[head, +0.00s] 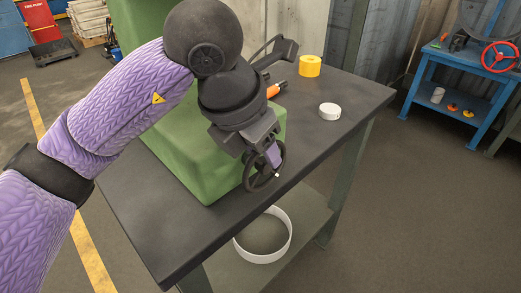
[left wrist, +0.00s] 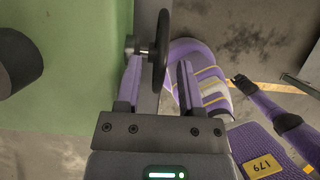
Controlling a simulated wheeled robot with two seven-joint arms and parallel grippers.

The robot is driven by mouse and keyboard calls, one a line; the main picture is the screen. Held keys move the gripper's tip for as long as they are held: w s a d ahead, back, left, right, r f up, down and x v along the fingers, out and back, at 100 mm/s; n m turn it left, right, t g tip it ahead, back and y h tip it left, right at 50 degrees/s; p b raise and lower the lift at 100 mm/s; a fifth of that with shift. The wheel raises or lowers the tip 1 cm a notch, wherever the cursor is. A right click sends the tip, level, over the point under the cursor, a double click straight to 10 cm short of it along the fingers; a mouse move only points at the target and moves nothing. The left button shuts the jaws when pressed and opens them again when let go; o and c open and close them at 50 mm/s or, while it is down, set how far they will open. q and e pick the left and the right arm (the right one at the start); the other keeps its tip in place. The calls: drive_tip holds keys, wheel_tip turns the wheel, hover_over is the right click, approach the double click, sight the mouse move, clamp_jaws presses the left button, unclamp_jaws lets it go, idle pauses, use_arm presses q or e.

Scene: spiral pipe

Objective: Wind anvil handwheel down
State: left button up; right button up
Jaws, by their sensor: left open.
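The anvil handwheel (head: 264,168) is a dark spoked wheel on the front side of a green machine body (head: 188,152) on the bench. In the left wrist view the handwheel (left wrist: 161,48) shows edge-on, on a short metal shaft from the green side. My left gripper (head: 272,160) is at the wheel's upper rim, pointing down, and partly covers it. In the left wrist view its two purple fingers (left wrist: 159,88) are open, with the lower rim between them and gaps visible on both sides. My right gripper is not visible.
The dark bench top (head: 350,101) holds a yellow ring (head: 310,66) and a white round piece (head: 329,111) to the right. A blue table (head: 460,80) with a red wheel (head: 499,57) stands far right. Open floor lies right of the bench.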

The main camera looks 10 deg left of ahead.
use_arm(q)
clamp_jaws()
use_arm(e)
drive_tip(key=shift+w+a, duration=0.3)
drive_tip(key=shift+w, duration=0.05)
use_arm(q)
drive_tip(key=t+h+b, duration=0.1)
drive_tip(key=b, duration=0.1)
drive_tip(key=s+a+f+t+h+b, duration=0.1)
drive_tip(key=t+b, duration=0.1)
drive_tip(key=b, duration=0.1)
drive_tip(key=shift+f+b, duration=0.2)
drive_tip(key=shift+b, duration=0.1)
drive_tip(key=shift+s+r, duration=0.1)
drive_tip(key=shift+r, duration=0.1)
drive_tip(key=shift+r+t+h, duration=0.2)
drive_tip(key=shift+t+h, duration=0.1)
unclamp_jaws()
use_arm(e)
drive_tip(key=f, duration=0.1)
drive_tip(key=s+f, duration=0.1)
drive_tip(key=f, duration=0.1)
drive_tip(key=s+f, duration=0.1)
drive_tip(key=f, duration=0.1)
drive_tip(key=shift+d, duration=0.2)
